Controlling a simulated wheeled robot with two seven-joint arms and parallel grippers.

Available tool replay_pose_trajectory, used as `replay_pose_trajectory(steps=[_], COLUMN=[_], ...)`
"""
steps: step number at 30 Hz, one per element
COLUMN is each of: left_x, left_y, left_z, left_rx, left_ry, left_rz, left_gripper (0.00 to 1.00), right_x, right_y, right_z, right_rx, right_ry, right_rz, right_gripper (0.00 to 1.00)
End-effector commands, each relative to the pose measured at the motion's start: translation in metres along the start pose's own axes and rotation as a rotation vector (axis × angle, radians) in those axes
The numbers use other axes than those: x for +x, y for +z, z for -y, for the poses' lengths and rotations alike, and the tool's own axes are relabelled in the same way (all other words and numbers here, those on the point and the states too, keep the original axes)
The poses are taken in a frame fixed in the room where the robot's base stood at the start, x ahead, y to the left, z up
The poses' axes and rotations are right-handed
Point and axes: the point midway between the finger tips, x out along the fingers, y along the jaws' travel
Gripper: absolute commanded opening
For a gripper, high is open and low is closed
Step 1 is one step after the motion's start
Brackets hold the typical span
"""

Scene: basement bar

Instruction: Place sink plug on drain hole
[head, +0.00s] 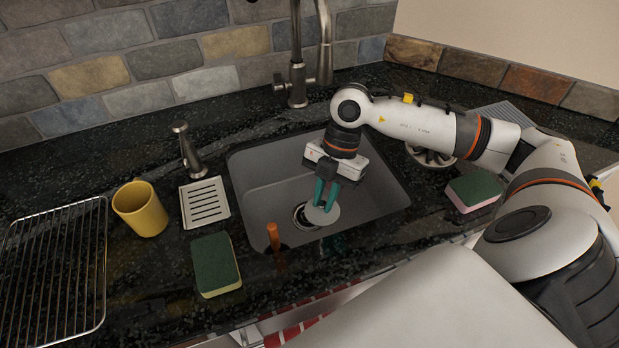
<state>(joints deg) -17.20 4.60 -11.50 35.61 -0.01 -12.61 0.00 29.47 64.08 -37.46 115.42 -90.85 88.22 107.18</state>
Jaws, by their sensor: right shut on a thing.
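The sink (265,197) is a grey basin set in the dark stone counter. Its drain hole (300,217) shows as a dark ring on the basin floor, partly hidden by the plug. My right gripper (326,201) points down into the basin with its teal fingers shut on the sink plug (321,216), a pale grey disc. The plug overlaps the right side of the drain in this view. I cannot tell how high it is above the floor or whether it touches the drain. My left gripper is not in view.
A faucet (297,80) stands behind the sink. A soap dispenser (188,150), slotted tray (205,203), yellow cup (141,209), sponge (216,264) and wire rack (52,262) lie left. Another sponge (474,191) lies right. An orange-handled tool (274,238) is at the front edge.

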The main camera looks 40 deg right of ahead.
Motion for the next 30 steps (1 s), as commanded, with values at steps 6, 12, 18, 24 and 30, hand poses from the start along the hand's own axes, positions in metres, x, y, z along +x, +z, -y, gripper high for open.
replay_pose_trajectory(steps=[6, 12, 18, 24, 30], left_x=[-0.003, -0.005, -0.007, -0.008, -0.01], left_y=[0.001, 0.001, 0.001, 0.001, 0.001], left_z=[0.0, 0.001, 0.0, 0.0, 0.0], left_rx=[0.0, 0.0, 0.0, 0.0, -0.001], left_ry=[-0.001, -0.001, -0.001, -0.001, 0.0], left_rz=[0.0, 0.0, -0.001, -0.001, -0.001], left_gripper=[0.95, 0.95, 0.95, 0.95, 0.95], right_x=[0.052, 0.097, 0.111, 0.106, 0.1], right_y=[-0.02, -0.039, -0.058, -0.071, -0.084], right_z=[-0.001, -0.001, 0.017, 0.035, 0.055], right_rx=[0.003, 0.001, 0.0, -0.002, -0.001], right_ry=[0.005, 0.004, -0.004, 0.001, -0.001], right_rz=[0.004, 0.002, -0.002, -0.002, -0.001], right_gripper=[0.0, 0.0, 0.0, 0.0, 0.0])
